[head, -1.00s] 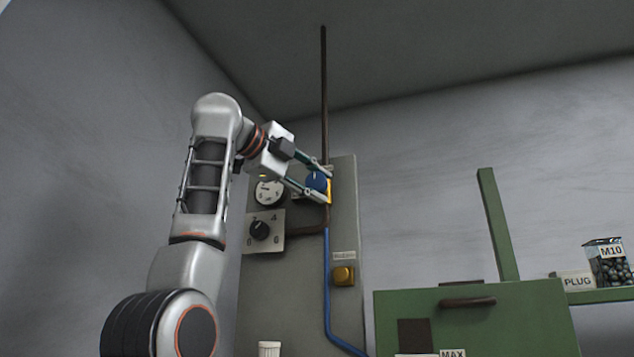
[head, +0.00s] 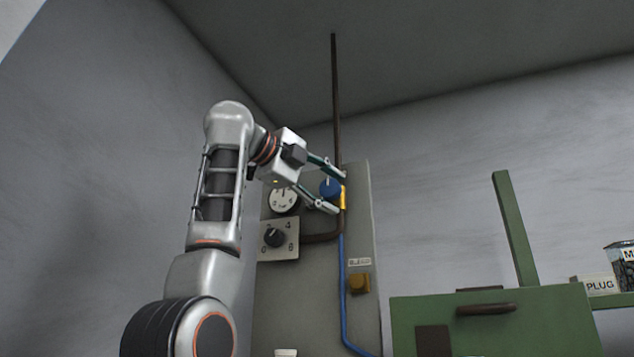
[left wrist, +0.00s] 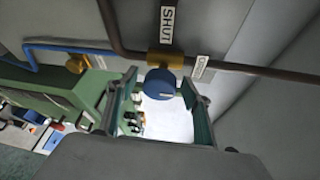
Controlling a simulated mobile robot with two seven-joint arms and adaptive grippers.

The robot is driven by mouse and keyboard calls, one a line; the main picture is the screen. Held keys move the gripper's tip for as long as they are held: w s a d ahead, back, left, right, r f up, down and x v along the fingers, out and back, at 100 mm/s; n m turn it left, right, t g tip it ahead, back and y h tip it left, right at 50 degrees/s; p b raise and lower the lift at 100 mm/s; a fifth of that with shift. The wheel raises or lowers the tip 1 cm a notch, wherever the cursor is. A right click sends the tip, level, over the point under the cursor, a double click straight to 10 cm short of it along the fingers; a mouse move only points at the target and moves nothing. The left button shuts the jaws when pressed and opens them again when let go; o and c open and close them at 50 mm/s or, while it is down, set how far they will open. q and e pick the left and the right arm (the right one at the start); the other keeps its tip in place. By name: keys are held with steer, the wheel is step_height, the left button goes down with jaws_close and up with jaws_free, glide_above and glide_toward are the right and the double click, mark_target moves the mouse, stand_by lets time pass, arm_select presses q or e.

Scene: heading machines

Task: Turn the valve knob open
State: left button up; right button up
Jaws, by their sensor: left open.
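The round blue valve knob (head: 330,188) sits on a yellow-brass valve body (head: 343,197) on the grey panel. In the left wrist view the knob (left wrist: 160,82) faces me, with the brass body (left wrist: 165,60) behind it. A SHUT label (left wrist: 167,25) and an OPEN label (left wrist: 201,67) stand by the valve. The knob carries a small white mark. My left gripper (head: 339,191) is open, with one finger on each side of the knob. The wrist view shows gaps beside the knob; exact contact cannot be told. My right gripper is not in view.
A dark pipe (head: 335,100) and a blue pipe (head: 343,290) run to the valve. A green cabinet (head: 550,315) stands at right.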

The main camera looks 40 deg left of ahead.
arm_select(q)
steer(key=v, duration=1.1)
steer(key=shift+s, duration=0.3)
